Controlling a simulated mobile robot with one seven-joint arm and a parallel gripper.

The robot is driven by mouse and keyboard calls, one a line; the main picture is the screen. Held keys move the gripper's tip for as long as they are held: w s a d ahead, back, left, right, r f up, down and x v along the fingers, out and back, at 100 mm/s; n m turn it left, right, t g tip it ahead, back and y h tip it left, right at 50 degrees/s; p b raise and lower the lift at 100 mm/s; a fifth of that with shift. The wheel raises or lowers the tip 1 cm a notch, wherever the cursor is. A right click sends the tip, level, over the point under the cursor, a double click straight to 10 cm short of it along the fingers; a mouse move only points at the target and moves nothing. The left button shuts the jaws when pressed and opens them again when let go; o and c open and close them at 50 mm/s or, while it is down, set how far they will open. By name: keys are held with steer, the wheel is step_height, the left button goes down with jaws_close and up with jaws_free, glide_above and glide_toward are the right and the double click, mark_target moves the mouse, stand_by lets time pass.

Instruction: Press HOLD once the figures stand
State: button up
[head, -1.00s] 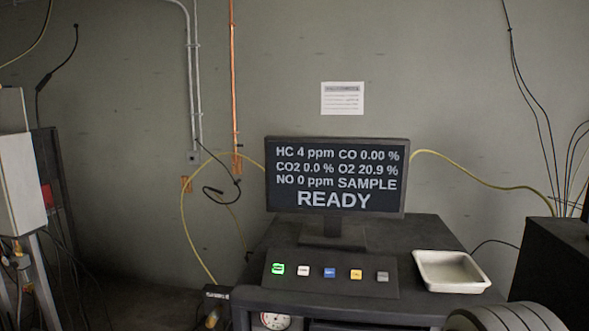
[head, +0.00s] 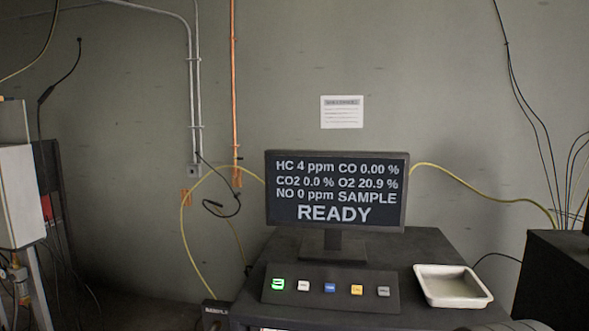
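The monitor (head: 336,229) stands on a dark cart. Its screen reads HC 4 ppm, CO 0.00 %, CO2 0.0 %, O2 20.9 %, NO 0 ppm, SAMPLE and READY. A sloped button panel (head: 330,303) sits in front of it with a row of several buttons. The leftmost, a green button (head: 278,284), looks lit. To its right are a white button (head: 304,285), a blue button (head: 330,287), a yellow button (head: 356,290) and a grey button (head: 383,291). Their labels are too small to read, so I cannot tell which is HOLD. My gripper is not in view.
A white tray (head: 453,286) sits on the cart (head: 410,250), right of the panel. A dark box (head: 555,278) stands at the right edge. A light grey cabinet (head: 18,195) is at the left. A yellow hose (head: 490,199) runs along the wall behind the monitor.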

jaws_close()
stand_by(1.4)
